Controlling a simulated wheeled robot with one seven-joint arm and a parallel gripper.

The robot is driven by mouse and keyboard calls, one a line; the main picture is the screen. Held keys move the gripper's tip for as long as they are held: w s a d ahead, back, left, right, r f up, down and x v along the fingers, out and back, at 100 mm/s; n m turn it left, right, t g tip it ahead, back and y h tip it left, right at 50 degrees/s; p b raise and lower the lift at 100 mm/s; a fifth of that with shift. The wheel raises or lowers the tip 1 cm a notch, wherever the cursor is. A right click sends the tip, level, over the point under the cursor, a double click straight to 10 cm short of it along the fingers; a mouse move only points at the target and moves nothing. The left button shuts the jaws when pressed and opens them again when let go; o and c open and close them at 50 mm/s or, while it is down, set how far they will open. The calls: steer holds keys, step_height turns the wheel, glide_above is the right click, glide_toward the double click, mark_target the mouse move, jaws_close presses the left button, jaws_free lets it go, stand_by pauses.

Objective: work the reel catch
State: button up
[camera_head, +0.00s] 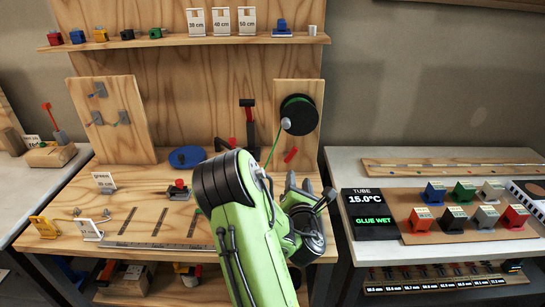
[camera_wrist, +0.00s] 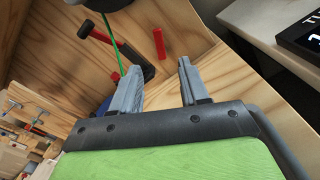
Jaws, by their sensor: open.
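The reel (camera_head: 299,115) is a black spool with a grey hub on an upright wooden panel (camera_head: 311,92) at the bench's right. A green line runs down from it. Its dark edge shows at the top of the wrist view (camera_wrist: 106,4). A small red bar (camera_head: 291,155), perhaps the catch, sits tilted below the reel; it also shows in the wrist view (camera_wrist: 159,42). My gripper (camera_head: 299,184) is low in front of the panel. In the wrist view its two grey fingers (camera_wrist: 160,68) are apart and empty, with the red bar beyond the gap.
A black-and-red upright part (camera_head: 248,112) stands left of the reel panel. A blue disc (camera_head: 187,156) and a red-knobbed fixture (camera_head: 178,190) are on the bench farther left. A right-hand table (camera_head: 362,160) holds a black display (camera_head: 370,213) and coloured blocks.

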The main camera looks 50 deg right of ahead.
mark_target(294, 152)
steer(key=p+x, duration=0.8)
steer(key=x, duration=0.7)
steer(key=shift+w+d+p, duration=0.15)
steer(key=shift+w+p, duration=0.2)
steer(key=shift+w, duration=0.1)
jaws_close()
